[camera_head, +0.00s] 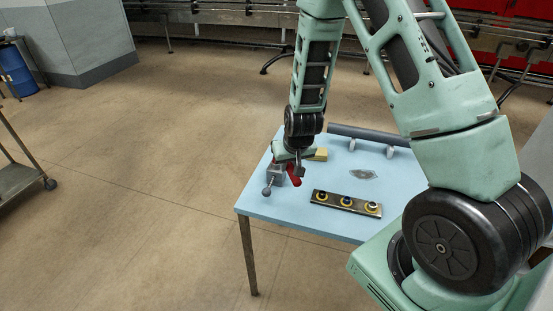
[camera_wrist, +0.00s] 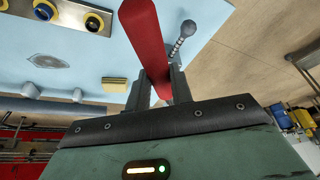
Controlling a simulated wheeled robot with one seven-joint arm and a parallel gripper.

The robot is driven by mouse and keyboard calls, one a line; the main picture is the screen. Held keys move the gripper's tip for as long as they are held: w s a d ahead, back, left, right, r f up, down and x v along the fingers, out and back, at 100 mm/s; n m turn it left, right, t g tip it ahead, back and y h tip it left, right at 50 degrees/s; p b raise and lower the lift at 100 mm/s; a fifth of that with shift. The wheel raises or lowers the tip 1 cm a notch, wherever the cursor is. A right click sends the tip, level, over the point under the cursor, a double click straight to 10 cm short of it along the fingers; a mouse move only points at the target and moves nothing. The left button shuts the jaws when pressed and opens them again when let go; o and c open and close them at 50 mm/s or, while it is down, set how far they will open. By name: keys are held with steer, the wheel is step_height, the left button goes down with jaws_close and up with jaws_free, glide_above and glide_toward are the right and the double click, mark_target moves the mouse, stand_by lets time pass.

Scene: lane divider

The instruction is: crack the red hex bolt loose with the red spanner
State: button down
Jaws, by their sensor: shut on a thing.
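My gripper (camera_head: 299,162) is over the left part of the blue table, shut on the red spanner (camera_head: 294,177). In the wrist view the spanner (camera_wrist: 148,42) runs up from between my two fingers (camera_wrist: 157,88), and its far end leaves the top of the frame. A grey clamp-like block (camera_head: 275,174) with a ball-ended handle (camera_wrist: 183,38) stands right beside the spanner; I cannot tell whether they touch. I cannot make out the red hex bolt in either view.
A yellow block (camera_head: 321,154) lies behind my gripper. A dark bar (camera_head: 372,134) with two grey pegs runs along the table's back edge. A flat grey patch (camera_head: 363,174) lies mid-table. The blue table (camera_head: 300,215) is bare at the front left.

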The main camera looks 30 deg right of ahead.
steer(key=shift+r, duration=0.4)
steer(key=shift+s+a+r+p, duration=0.25)
steer(key=shift+s+r, duration=0.2)
steer(key=shift+s, duration=0.3)
steer(key=shift+s+a+r+p, duration=0.25)
steer(key=shift+s+r, duration=0.25)
steer(key=shift+s, duration=0.2)
steer(key=shift+s+a+r+p, duration=0.25)
steer(key=shift+s+r, duration=0.2)
steer(key=shift+s, duration=0.6)
